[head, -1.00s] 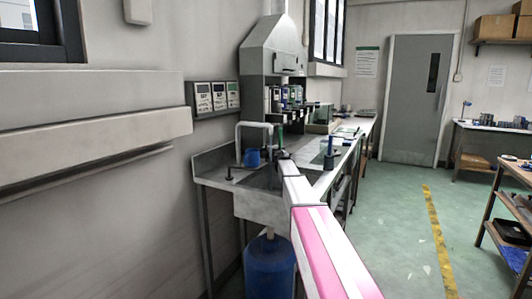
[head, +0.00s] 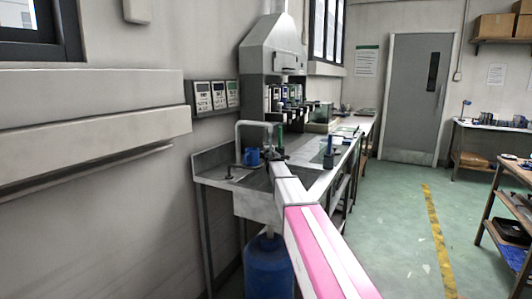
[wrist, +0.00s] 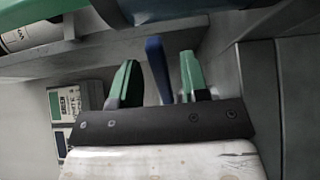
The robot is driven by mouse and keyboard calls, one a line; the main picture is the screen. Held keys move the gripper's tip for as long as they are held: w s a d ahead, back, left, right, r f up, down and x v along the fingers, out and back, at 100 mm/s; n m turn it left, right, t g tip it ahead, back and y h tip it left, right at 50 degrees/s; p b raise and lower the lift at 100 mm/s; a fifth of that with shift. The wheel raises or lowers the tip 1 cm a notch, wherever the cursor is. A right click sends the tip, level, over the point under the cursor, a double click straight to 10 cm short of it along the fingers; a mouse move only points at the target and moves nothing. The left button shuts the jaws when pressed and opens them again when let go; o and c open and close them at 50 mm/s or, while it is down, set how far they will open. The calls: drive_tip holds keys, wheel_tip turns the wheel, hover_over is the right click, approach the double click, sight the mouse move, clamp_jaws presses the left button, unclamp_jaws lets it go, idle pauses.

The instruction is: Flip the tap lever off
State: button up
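The grey gooseneck tap (head: 256,124) stands at the back of the metal sink in the head view. My gripper (head: 278,152) is just right of the tap, over the sink, small and partly hidden by my arm. In the wrist view my gripper (wrist: 158,78) has its two green fingers apart. A blue bar (wrist: 157,68) stands between the fingers, with a gap showing on each side. It may be the tap lever; its base is hidden behind the gripper.
A blue mug (head: 252,157) stands by the tap. The metal sink (head: 255,206) has a blue barrel (head: 268,270) under it. Three wall meters (head: 217,95) hang to the left. A blue upright piece (head: 329,152) stands on the counter to the right.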

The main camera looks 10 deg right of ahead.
drive_tip(key=shift+s, duration=0.1)
drive_tip(key=s, duration=1)
drive_tip(key=shift+s+d, duration=0.2)
drive_tip(key=shift+s, duration=0.15)
drive_tip(key=w+n+y, duration=0.1)
drive_tip(key=w+y, duration=0.1)
drive_tip(key=w, duration=0.2)
drive_tip(key=w+n+g+y, duration=0.1)
drive_tip(key=w+n+y, duration=0.1)
drive_tip(key=w, duration=0.2)
drive_tip(key=w+n+y, duration=0.1)
drive_tip(key=w+y, duration=0.2)
drive_tip(key=w, duration=0.1)
drive_tip(key=shift+w+a+n+g, duration=0.3)
drive_tip(key=shift+w+a, duration=0.05)
drive_tip(key=shift+a, duration=0.05)
